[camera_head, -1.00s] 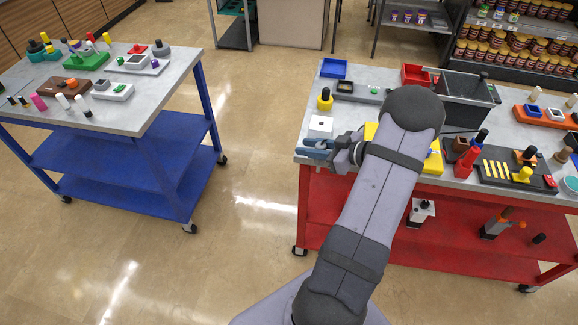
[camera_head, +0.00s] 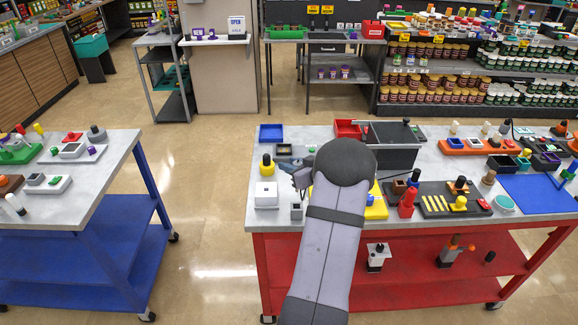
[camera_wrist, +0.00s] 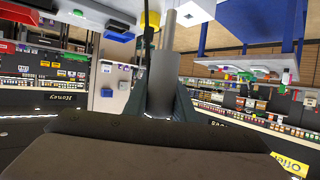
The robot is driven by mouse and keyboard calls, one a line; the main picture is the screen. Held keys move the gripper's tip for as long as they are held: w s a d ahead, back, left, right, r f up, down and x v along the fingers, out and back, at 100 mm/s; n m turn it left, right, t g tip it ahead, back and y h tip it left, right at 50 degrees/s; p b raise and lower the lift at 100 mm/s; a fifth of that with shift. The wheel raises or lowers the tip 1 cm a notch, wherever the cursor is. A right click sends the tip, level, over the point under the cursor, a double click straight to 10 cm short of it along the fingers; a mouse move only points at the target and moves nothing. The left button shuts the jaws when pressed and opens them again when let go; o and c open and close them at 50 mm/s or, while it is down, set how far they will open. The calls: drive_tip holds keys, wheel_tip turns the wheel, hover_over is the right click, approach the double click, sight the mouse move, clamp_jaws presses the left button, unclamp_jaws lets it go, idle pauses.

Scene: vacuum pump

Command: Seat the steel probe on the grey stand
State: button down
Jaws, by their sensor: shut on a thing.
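My gripper (camera_head: 301,176) is above the left part of the red table, partly hidden behind my arm in the head view. In the wrist view it is shut on the steel probe (camera_wrist: 162,80), a grey cylinder with a thinner bright rod (camera_wrist: 169,32) at one end. The probe is hard to make out in the head view. A small grey block with a dark top (camera_head: 296,211) stands near the table's front edge, beside a white box (camera_head: 265,194). It may be the grey stand, but I cannot tell for sure. The probe is apart from it.
A yellow-and-black knobbed piece (camera_head: 267,164) and a blue tray (camera_head: 271,133) stand at the left. A yellow block (camera_head: 376,207), red bottle (camera_head: 407,203) and black bin (camera_head: 392,150) lie right of my arm. A blue table (camera_head: 98,175) is across the aisle.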

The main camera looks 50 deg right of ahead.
drive_tip(key=shift+f, duration=0.1)
drive_tip(key=shift+f+b, duration=2.55)
drive_tip(key=shift+f, duration=0.2)
drive_tip(key=shift+f+p, duration=0.2)
drive_tip(key=shift+p, duration=0.15)
drive_tip(key=shift+f+b, duration=1.4)
drive_tip(key=shift+f, duration=1.15)
idle(1.2)
drive_tip(key=c, duration=1.4)
unclamp_jaws()
drive_tip(key=shift+r, duration=0.1)
